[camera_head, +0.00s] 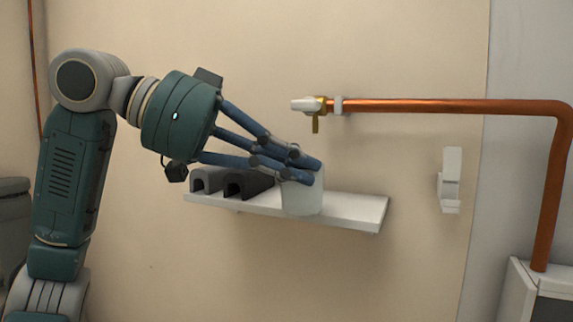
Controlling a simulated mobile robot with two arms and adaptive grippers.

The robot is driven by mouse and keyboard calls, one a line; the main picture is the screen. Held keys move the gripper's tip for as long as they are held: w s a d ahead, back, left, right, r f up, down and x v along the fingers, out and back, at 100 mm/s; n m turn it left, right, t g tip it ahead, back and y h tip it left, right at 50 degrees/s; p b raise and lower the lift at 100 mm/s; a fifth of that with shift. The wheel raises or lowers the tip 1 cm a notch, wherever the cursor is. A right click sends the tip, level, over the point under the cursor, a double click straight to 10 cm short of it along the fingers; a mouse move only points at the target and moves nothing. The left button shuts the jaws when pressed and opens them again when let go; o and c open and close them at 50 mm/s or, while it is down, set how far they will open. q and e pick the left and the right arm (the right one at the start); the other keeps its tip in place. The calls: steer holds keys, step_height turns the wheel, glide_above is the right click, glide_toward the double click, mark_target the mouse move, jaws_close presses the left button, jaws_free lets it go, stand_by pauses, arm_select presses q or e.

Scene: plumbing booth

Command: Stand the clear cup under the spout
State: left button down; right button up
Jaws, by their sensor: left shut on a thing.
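The clear cup (303,198) is whitish and see-through and stands upright at the white shelf (362,210). My left gripper (309,171) is shut on the cup near its rim, and its blue fingers hide part of the cup's upper side. I cannot tell whether the cup's base touches the shelf. The spout (316,125) is a small brass outlet on a tap with a white handle (303,104), on the wall above the shelf. The cup is below it and a little to its left. My right gripper is not in view.
A grey arched block (208,180) and a black arched block (248,184) stand on the shelf left of the cup. A copper pipe (450,106) runs right from the tap and bends down. A white wall bracket (451,180) hangs at the right. The shelf's right end is clear.

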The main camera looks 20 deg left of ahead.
arm_select(q)
steer(key=shift+w, duration=0.3)
steer(key=shift+w+a+r, duration=0.1)
steer(key=shift+w+a, duration=0.3)
steer(key=shift+a, duration=0.15)
steer(key=shift+w+p, duration=0.25)
steer(key=shift+p, duration=0.05)
steer(key=shift+w+d, duration=0.2)
steer(key=shift+w, duration=0.3)
steer(key=shift+w+d, duration=0.2)
steer(key=shift+w, duration=0.25)
steer(key=shift+w+a+p, duration=0.15)
steer(key=shift+w+p, duration=0.3)
steer(key=shift+w, duration=0.45)
steer(key=shift+w+p, duration=0.45)
steer(key=shift+w, duration=1.05)
steer(key=shift+w, duration=0.1)
steer(key=shift+f, duration=0.25)
steer(key=shift+f+n, duration=0.25)
steer(key=shift+n, duration=0.35)
